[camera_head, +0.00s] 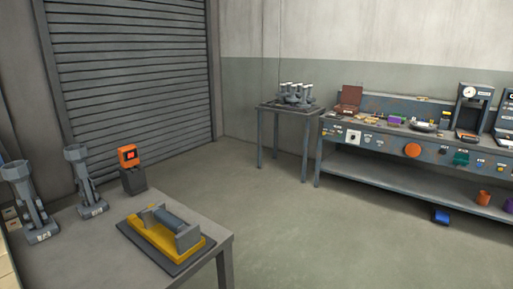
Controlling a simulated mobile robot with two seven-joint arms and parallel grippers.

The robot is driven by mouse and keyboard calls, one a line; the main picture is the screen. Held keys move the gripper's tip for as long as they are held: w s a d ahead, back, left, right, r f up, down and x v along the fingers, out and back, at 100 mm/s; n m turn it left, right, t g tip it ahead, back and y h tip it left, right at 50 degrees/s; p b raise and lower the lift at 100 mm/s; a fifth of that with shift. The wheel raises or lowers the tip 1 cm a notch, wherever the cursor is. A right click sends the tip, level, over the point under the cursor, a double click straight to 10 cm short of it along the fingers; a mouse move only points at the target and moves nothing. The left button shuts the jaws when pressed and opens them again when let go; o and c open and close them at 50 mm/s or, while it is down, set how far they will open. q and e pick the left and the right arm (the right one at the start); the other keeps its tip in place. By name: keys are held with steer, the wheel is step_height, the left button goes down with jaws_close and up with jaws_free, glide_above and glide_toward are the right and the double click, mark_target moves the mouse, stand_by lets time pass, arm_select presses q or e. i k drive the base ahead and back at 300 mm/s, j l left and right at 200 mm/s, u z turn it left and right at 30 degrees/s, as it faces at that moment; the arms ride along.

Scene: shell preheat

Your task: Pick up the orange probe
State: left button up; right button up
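An orange device with a small dark face (128,156), which looks like the orange probe, sits upright on top of a dark grey block (133,181). The block stands at the back edge of the near grey table (205,268), in the left part of the head view. The lower part of the orange device is not seen apart from the block. Neither of my grippers is in view, and nothing is touching the orange device.
Two grey upright tools (84,182) (30,205) stand left of the block. A yellow fixture holding a grey cylinder (165,235) lies in front of it. A small table (290,108) and a cluttered workbench (400,145) stand beyond open floor (275,200).

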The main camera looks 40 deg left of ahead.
mark_target(128, 155)
steer(key=i+u, duration=0.2)
steer(key=i, duration=0.3)
steer(key=i+u, duration=0.2)
steer(key=i, duration=0.3)
steer(key=i+l+u, duration=0.2)
steer(key=i, duration=0.25)
steer(key=i+j+u, duration=0.1)
steer(key=i+u, duration=0.15)
steer(key=u, duration=0.2)
steer(key=i+u, duration=0.3)
steer(key=u, duration=0.15)
steer(key=i+l+u, duration=0.1)
steer(key=i+u, duration=0.15)
steer(key=u, duration=0.2)
steer(key=i+l+u, duration=0.2)
steer(key=u, duration=0.2)
